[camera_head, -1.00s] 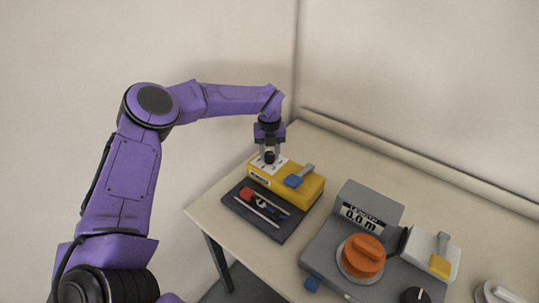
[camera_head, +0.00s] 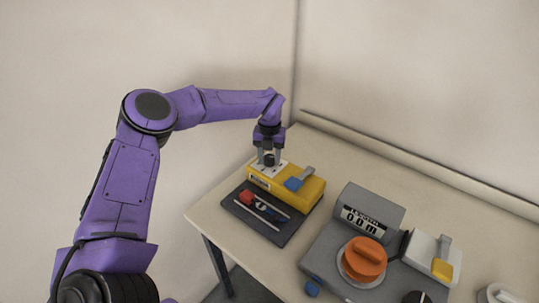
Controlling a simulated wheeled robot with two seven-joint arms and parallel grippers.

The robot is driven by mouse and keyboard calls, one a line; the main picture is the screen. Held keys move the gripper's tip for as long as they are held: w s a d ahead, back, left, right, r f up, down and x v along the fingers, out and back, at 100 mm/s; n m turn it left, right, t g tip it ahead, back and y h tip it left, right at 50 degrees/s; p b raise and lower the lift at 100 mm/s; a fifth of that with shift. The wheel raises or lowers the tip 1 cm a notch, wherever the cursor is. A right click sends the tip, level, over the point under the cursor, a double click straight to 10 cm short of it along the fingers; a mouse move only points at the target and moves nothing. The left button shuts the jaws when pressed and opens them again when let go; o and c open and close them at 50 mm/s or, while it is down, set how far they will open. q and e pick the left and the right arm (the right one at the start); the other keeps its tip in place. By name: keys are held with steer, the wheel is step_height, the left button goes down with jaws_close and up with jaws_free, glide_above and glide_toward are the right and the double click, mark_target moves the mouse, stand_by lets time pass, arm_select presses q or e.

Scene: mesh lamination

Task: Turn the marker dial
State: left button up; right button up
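A yellow box (camera_head: 303,194) with a white top panel (camera_head: 265,175) stands at the back left of the table. A small black knob (camera_head: 269,160), which looks like the marker dial, stands up from that panel. My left gripper (camera_head: 270,162) points straight down over the panel, with one grey finger on each side of the knob. I cannot tell whether the fingers touch it. The knob's pointer or marks are too small to read. My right gripper is not in view.
A blue lever (camera_head: 294,184) sits on the yellow box near my fingers. A dark tray (camera_head: 268,228) with small tools lies in front. To the right are a grey length-display machine (camera_head: 376,204), an orange knob (camera_head: 364,259) and a white-and-yellow device (camera_head: 442,266). The table behind is clear.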

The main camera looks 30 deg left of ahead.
mark_target(269, 157)
arm_select(q)
steer(key=shift+o, duration=0.8)
steer(key=shift+w, duration=0.1)
steer(key=shift+a, duration=0.1)
steer(key=shift+r, duration=0.1)
steer(key=shift+r, duration=0.35)
step_height(269, 157, up, 10)
steer(key=b, duration=0.2)
steer(key=shift+f, duration=0.25)
